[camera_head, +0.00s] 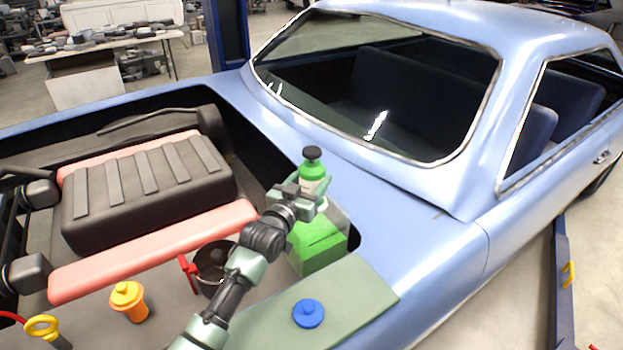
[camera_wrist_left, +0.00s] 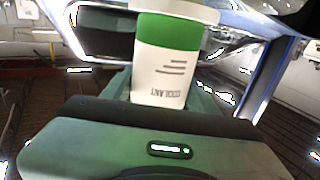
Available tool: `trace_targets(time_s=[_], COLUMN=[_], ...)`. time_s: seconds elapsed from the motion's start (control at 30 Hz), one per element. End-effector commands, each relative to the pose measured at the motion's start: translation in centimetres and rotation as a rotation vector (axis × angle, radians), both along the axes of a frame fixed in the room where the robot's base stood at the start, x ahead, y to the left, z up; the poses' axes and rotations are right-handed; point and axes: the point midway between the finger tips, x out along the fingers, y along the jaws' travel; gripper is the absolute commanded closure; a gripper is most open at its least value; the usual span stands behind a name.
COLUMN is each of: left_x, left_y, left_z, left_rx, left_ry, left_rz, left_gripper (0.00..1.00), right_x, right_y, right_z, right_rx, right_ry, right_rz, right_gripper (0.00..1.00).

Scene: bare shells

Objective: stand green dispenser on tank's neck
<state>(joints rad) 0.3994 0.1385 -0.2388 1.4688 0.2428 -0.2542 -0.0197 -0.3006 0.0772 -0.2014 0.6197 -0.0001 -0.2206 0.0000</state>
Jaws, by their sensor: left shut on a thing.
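The green dispenser (camera_head: 313,172), a bottle with a black cap, stands upright in my left gripper (camera_head: 302,198). The gripper is shut on it. In the left wrist view the dispenser (camera_wrist_left: 168,62) shows a white body with a green band and the word COOLANT, between the fingers. The green tank (camera_head: 318,250) sits in the engine bay just below the gripper in the head view. My gripper and the dispenser cover the tank's neck, so I cannot tell whether the dispenser touches it. My right gripper is not in view.
A blue cap (camera_head: 309,314) lies on the flat green panel (camera_head: 350,300) in front of the tank. A black cup with a red handle (camera_head: 212,268), an orange container with a yellow cap (camera_head: 129,300) and a yellow ring (camera_head: 43,327) are left. The windshield (camera_head: 400,100) rises behind.

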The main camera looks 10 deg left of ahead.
Motion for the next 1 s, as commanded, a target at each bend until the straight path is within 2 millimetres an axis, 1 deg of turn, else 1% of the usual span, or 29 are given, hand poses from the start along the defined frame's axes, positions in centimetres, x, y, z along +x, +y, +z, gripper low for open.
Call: trace_targets(time_s=[0.03,0.07,0.1,0.13,0.37,0.47,0.57,0.67,0.9,1.0], left_x=[0.0,0.0,0.0,0.0,0.0,0.0,-0.7,-2.3,-7.4,-9.2], left_y=[0.0,0.0,0.0,0.0,0.0,0.0,0.2,0.6,1.8,2.2], left_z=[0.0,-0.2,-0.1,-0.1,-0.1,0.2,-0.1,-0.2,-0.2,-0.2], left_rx=[0.0,0.0,0.0,0.0,0.0,0.0,0.0,0.001,0.001,0.002], left_ry=[-0.005,0.0,0.001,0.001,0.001,0.0,0.0,0.001,0.001,0.001], left_rz=[0.0,0.0,0.0,0.0,0.0,0.0,0.0,0.001,0.001,0.0], left_gripper=[1.0,0.33,0.22,0.19,0.19,0.19,0.19,0.19,0.19,0.19], right_x=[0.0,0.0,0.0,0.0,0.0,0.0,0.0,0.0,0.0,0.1], right_y=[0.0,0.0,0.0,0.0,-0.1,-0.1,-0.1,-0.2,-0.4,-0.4], right_z=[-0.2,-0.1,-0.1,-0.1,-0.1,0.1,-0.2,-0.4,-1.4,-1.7], right_rx=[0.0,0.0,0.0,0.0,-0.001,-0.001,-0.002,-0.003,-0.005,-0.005], right_ry=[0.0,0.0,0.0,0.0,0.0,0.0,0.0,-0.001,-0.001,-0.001], right_rz=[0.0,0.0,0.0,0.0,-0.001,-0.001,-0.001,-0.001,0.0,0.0], right_gripper=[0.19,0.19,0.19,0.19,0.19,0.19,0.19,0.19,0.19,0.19])
